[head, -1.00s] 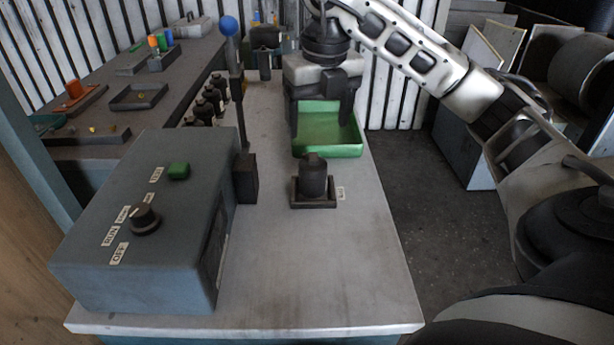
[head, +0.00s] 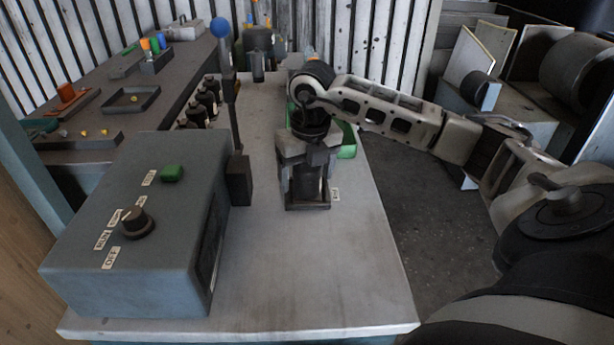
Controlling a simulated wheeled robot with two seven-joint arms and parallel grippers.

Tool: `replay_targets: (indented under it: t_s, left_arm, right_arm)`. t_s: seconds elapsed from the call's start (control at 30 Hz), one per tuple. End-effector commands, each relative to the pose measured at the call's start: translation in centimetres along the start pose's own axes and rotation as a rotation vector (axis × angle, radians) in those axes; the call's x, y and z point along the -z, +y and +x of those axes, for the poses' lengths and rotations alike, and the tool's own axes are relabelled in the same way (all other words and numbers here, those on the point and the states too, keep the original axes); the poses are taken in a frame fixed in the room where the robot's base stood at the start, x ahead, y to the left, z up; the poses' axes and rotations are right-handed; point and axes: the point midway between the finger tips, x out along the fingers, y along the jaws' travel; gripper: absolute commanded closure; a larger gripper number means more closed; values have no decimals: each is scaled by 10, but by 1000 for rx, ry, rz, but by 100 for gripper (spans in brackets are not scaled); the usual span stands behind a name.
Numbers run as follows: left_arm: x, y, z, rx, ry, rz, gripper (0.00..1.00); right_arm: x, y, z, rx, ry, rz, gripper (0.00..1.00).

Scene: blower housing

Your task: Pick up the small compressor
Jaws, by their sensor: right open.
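The small compressor, which I take to be the dark cylinder (head: 307,188) on a square base, stands upright on the light table. My right gripper (head: 306,182) is lowered over it from above. The jaws are open, with one finger at the left side and one at the right side of the cylinder. I cannot tell if the fingers touch it. The gripper body hides the cylinder's top. The square base (head: 307,206) shows below the fingers, resting on the table. My left gripper is not in view.
A green tray (head: 348,142) is mostly hidden behind my right gripper. A grey control box (head: 135,225) with a knob and green button stands at left, beside an upright blue-knobbed lever (head: 231,110). Several dark bottles (head: 203,101) stand behind. The table's front right (head: 320,275) is clear.

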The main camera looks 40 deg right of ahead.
Motion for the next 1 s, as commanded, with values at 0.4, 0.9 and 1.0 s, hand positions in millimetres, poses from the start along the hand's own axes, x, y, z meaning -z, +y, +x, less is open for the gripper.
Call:
replay_targets:
  t_s: [0.4,0.9,1.0]
  left_arm:
    - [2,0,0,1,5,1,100]
    - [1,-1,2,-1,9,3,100]
    - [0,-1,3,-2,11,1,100]
  right_arm:
    - [0,0,0,0,0,0,83]
    - [-3,0,-14,-3,-7,1,91]
    - [-5,0,-30,-4,-10,1,91]
